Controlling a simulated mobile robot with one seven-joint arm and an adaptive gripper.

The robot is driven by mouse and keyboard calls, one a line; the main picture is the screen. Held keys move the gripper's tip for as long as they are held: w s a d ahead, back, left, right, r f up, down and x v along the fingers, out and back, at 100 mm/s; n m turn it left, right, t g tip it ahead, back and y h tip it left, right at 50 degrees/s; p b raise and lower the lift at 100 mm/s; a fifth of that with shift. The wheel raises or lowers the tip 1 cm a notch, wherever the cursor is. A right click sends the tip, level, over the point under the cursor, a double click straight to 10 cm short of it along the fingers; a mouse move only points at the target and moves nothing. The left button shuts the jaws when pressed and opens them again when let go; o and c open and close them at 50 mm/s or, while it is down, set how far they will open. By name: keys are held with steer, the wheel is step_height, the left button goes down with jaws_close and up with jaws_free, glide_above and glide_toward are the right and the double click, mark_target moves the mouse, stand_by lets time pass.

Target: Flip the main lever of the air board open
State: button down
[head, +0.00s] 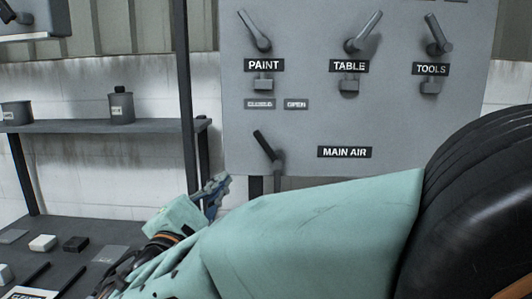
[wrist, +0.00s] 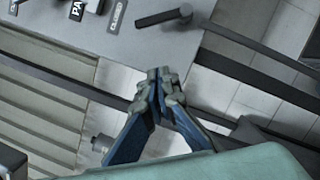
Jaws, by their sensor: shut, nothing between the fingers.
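The grey air board (head: 300,110) fills the upper right of the head view. Its main lever (head: 265,146) has a dark handle tilted up to the left, beside the MAIN AIR label (head: 344,152). My gripper (head: 222,182) is shut and empty, below and left of that lever, apart from it. In the wrist view my gripper's fingertips (wrist: 160,74) meet in the middle, and a dark lever handle (wrist: 162,17) shows above them on the board.
CLOSED and OPEN labels sit under PAINT. A dark shelf (head: 80,127) with a canister (head: 121,106) and its dark post stand left of the board. Small blocks lie on the bench below.

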mark_target(268, 149)
steer(key=w+d+r, duration=0.1)
steer(key=w+d, duration=0.1)
steer(key=w, duration=0.1)
steer(key=w+d+r+p, duration=0.1)
steer(key=w, duration=0.2)
steer(key=w+d+r+p, duration=0.1)
steer(key=w+d, duration=0.1)
steer(key=w, duration=0.1)
steer(key=shift+w+d+r, duration=0.3)
steer(key=shift+d, duration=0.05)
stand_by(0.5)
steer(key=shift+m, duration=0.3)
steer(key=shift+r, duration=0.1)
